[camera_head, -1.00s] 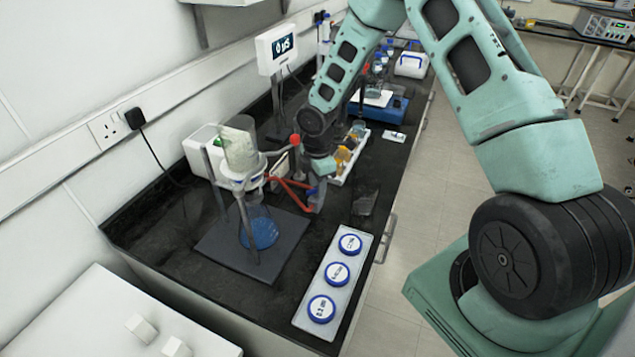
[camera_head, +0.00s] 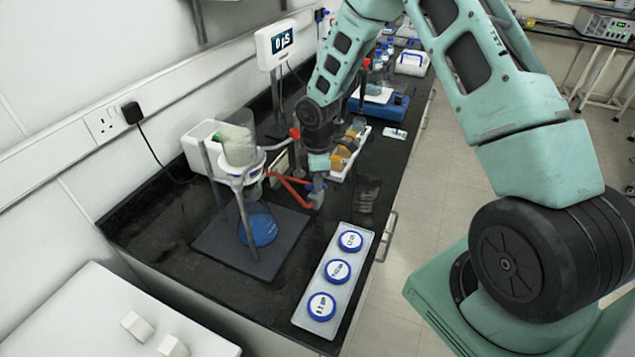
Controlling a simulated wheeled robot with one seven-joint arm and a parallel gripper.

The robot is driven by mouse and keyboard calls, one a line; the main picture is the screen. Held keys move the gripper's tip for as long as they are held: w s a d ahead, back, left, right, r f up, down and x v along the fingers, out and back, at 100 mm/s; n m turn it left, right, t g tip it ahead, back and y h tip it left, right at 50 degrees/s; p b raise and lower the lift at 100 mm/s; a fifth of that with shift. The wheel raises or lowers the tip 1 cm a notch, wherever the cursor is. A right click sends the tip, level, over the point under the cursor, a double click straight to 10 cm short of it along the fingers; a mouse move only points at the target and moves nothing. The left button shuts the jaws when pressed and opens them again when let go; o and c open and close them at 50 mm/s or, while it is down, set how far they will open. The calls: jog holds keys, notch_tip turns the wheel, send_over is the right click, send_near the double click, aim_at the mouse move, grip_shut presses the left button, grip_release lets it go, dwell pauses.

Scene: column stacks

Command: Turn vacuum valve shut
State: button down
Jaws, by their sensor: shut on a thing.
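A filtration set with a clear funnel (camera_head: 238,146) on a flask holding blue liquid (camera_head: 258,229) stands on a dark base plate (camera_head: 215,245). Red tubing (camera_head: 290,188) runs right from the set to the vacuum valve (camera_head: 317,200), a small greyish part at bench height. My gripper (camera_head: 318,187) points down at the valve and is shut on it. The fingertips and the valve's handle are small and partly hidden by each other, so the handle's exact angle cannot be read.
A tray with several blue-rimmed round dishes (camera_head: 364,275) lies at the bench's front right. A rack with amber items (camera_head: 351,150) stands just behind my gripper. A display (camera_head: 277,44) and a red-topped post (camera_head: 295,133) are close by. The bench between tray and valve is mostly clear.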

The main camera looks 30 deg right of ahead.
jog(key=m+b, duration=0.2)
jog(key=m, duration=0.4)
jog(key=shift+r, duration=0.1)
dwell(0.6)
jog(key=c, duration=1.5)
grip_release()
jog(key=shift+s, duration=0.1)
